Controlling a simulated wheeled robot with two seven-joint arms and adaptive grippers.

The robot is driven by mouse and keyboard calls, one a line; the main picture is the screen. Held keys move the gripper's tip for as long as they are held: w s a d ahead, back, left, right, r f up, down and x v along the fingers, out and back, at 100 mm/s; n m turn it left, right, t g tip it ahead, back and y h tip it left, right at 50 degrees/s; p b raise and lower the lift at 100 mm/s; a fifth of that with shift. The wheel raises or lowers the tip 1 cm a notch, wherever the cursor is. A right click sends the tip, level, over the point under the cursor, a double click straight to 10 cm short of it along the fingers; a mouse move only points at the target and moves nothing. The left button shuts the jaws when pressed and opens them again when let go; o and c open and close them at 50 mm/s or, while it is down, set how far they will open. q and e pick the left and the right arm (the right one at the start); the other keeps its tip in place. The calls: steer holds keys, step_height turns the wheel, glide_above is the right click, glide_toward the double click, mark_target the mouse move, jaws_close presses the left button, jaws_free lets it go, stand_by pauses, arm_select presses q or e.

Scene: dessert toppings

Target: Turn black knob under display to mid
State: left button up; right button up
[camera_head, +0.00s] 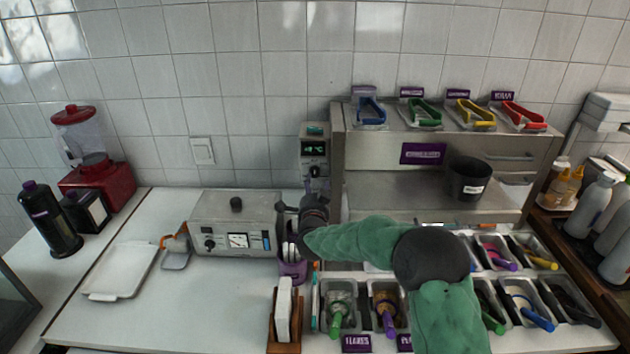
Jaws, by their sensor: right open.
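The display (314,149) glows green on a small metal control box (305,130) against the tiled wall, just left of the steel shelf unit. The black knob (314,171) sits on the box directly under the display. Its pointer position is too small to tell. My right gripper (307,187) is open, its fingers pointing up toward the wall just below the knob. I cannot tell whether it touches the knob. My right arm in its green sleeve reaches across from the lower right. My left gripper is not in view.
A steel appliance (262,208) with a gauge and knobs stands left of my right gripper. A purple container (294,270) stands below it. The steel shelf (385,185) rises to the right, and topping bins lie under my arm.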

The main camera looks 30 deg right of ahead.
steer(key=shift+v, duration=2.75)
